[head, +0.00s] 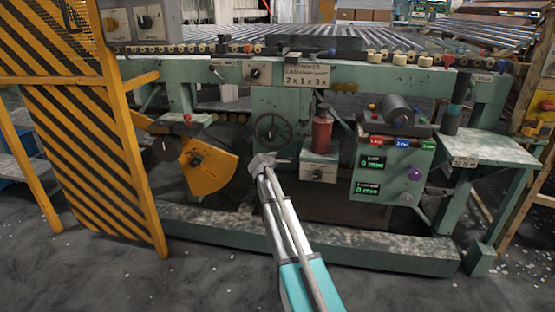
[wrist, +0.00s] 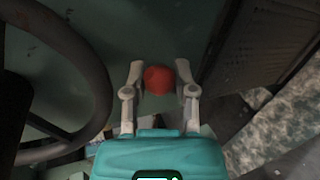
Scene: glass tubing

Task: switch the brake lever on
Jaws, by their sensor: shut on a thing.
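A red ball knob (wrist: 158,80), apparently the end of the brake lever, sits between the two fingers of my gripper (wrist: 160,68) in the wrist view. The fingers are shut on it, one on each side. The lever's shaft is hidden behind the ball. In the head view my gripper (head: 263,160) is at the front of the green machine (head: 285,100), just below the dark handwheel (head: 271,130). The red knob is hidden there by my gripper, and I cannot tell the lever's angle.
The handwheel's rim (wrist: 95,85) is close left of my gripper. A red cylinder (head: 321,132) stands to the right, on a small box (head: 318,168). A yellow quadrant plate (head: 208,165) is to the left. A green control panel (head: 385,172) is further right. A low beam (head: 330,237) crosses below.

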